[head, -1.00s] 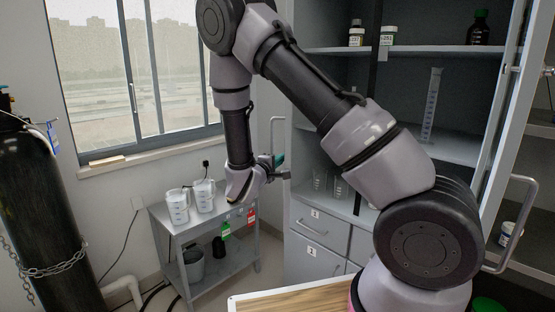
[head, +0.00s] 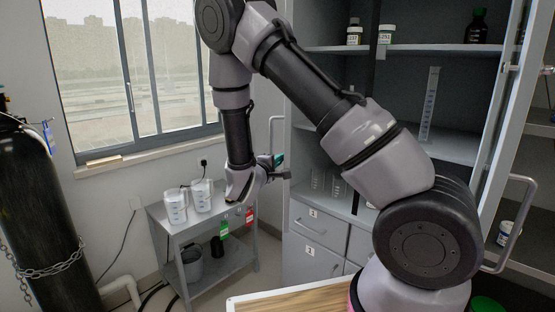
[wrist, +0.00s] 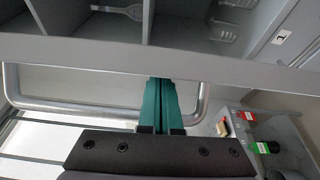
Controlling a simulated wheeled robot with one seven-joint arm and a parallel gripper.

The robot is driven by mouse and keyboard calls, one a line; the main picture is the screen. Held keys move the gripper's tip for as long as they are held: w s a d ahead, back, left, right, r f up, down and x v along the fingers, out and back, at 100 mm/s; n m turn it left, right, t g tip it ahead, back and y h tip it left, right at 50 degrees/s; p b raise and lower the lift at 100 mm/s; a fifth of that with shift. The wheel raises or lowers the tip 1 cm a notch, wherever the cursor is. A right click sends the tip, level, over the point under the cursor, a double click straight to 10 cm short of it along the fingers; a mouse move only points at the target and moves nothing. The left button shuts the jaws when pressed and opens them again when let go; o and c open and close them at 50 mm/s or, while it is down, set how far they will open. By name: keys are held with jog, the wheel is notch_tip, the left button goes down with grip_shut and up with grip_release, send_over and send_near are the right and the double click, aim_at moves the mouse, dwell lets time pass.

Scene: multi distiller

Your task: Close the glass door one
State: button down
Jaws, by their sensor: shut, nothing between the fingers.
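An open cabinet door with a metal loop handle (head: 276,130) stands almost edge-on at the left of the cabinet in the head view. The handle (wrist: 85,115) spans the wrist view as a wide U below a grey door edge (wrist: 200,70). My gripper (head: 279,160) is beside this door, close to the lower end of its handle. Its green fingers (wrist: 160,105) are shut and empty; they overlap the handle's loop in the wrist view. Contact with the handle or door cannot be told. Another open door, at the right, has its own loop handle (head: 516,225).
The cabinet shelf (head: 450,145) holds a measuring cylinder (head: 430,105); bottles stand above it. A grey side table (head: 190,225) with two jugs stands left below my gripper. A black gas cylinder (head: 40,220) is at far left. A wooden-topped surface (head: 300,300) is in front.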

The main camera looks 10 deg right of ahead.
jog(key=v, duration=1)
jog(key=s+a+r+m+g+y, duration=0.1)
jog(key=a+r+m+g+y, duration=0.35)
jog(key=r+m+g, duration=0.55)
jog(key=w+d+f+m+y, duration=0.1)
jog(key=w+d+f, duration=0.3)
jog(key=d+f, duration=0.4)
jog(key=shift+w+f+t, duration=0.15)
jog(key=shift+f+t, duration=0.25)
jog(key=shift+d, duration=0.2)
